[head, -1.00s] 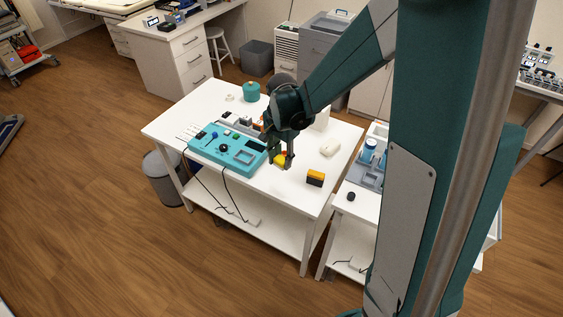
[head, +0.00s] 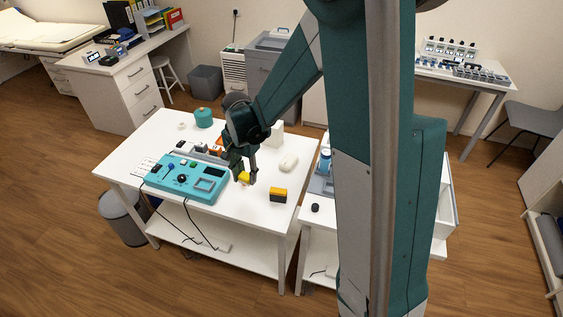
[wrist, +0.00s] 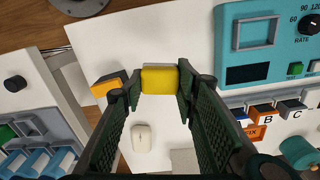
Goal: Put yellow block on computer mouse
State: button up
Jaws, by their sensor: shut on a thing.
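The yellow block (wrist: 160,79) is between the fingertips of my gripper (wrist: 158,92), which is shut on it. In the head view the block (head: 244,177) shows small and partly hidden at the end of my gripper (head: 246,179), over the white table in front of the teal panel. Its height above the table is hard to tell. The computer mouse (head: 289,161) is white and lies on the table to the right of my gripper and a little farther back. It also shows below the block in the wrist view (wrist: 141,138), with clear space between.
A teal device panel (head: 187,178) lies left of my gripper. A black and yellow-orange block (head: 278,195) sits at the table's front right. A white box (head: 277,133) and small labelled blocks (wrist: 262,108) stand behind. A second table (head: 318,222) adjoins on the right.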

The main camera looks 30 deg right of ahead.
jog(key=w+d+r+n+p, duration=0.1)
jog(key=w+d, duration=0.2)
jog(key=d, duration=0.3)
jog(key=w+d+r+p, duration=0.1)
jog(key=w+d+p, duration=0.1)
jog(key=w+d, duration=0.3)
jog(key=r+n+p, duration=0.1)
send_over(289, 158)
jog(key=shift+r, duration=0.2)
jog(key=shift+f, duration=3.1)
jog(key=shift+f, duration=1.9)
jog(key=shift+f+b, duration=0.15)
jog(key=shift+b, duration=0.15)
jog(key=o, duration=0.8)
